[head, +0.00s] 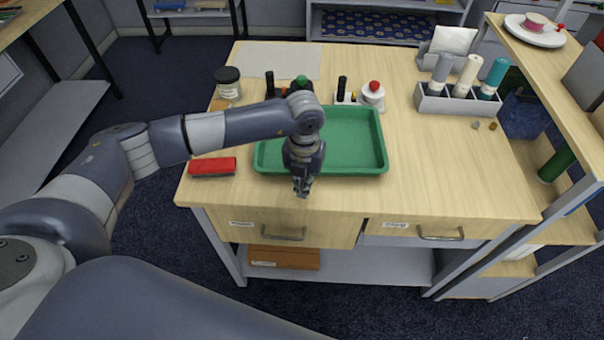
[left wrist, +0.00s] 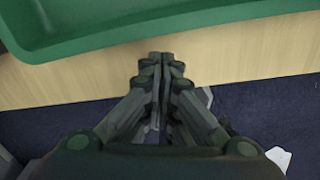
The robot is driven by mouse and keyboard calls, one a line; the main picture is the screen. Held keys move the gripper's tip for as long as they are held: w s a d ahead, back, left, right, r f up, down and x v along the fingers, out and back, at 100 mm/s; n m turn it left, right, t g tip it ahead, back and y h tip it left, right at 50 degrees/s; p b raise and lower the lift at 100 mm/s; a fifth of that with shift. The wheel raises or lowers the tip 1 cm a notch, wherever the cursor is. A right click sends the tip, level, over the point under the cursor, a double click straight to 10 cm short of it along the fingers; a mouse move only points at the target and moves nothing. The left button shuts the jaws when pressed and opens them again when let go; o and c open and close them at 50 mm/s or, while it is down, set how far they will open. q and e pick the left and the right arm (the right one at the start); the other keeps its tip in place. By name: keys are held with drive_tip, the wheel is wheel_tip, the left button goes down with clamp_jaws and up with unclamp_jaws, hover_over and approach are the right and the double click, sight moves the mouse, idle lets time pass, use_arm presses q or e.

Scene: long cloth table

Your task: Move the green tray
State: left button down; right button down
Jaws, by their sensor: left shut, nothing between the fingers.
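The green tray (head: 350,145) lies flat and empty on the wooden table, near its front edge, in the head view. Part of it is hidden behind my left arm and gripper. The tray's near wall also shows at the top of the left wrist view (left wrist: 130,35). My left gripper (head: 301,190) points down at the tray's front side, over the strip of table by the front edge. In the left wrist view its fingers (left wrist: 160,58) are shut together with nothing between them, apart from the tray wall. My right gripper is not in view.
A red box (head: 212,167) lies left of the tray. A jar (head: 228,84) and several bottles stand behind it, with a red-capped bottle (head: 373,94) at the back right. A grey rack (head: 457,104) holds upright bottles. The table right of the tray (head: 450,165) is clear.

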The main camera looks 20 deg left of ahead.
use_arm(q)
drive_tip(key=shift+w+p, duration=0.4)
drive_tip(key=shift+w, duration=0.95)
drive_tip(key=shift+w+a+f+b, duration=0.1)
drive_tip(key=shift+w+f+b, duration=0.1)
drive_tip(key=shift+w+b, duration=0.85)
drive_tip(key=shift+b, duration=0.25)
drive_tip(key=shift+w+r, duration=0.2)
drive_tip(key=shift+w, duration=0.05)
